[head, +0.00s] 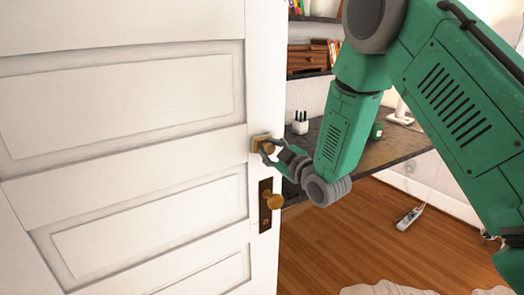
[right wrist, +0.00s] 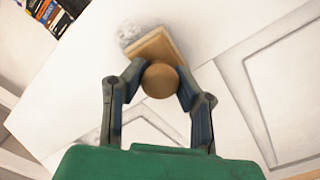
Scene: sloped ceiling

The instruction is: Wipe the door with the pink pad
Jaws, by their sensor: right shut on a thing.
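The white panelled door (head: 118,104) fills the left of the head view, with a brass knob (head: 274,201) on a dark plate near its right edge. My right gripper (head: 268,151) is shut on the round knob of a small square pad (head: 259,141), just above the door knob. The pad looks tan rather than pink. In the right wrist view, the fingers (right wrist: 160,76) clasp the knob on both sides, and the pad (right wrist: 147,47) lies flat at the door face, apparently touching it. A grey smudge (right wrist: 127,31) shows on the door beside the pad. My left gripper is out of view.
A dark desk (head: 400,148) stands behind my right arm, with a white pen holder (head: 300,127) and a green item (head: 377,131) on it. A power strip (head: 408,219) and a pale rug (head: 390,288) lie on the wood floor.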

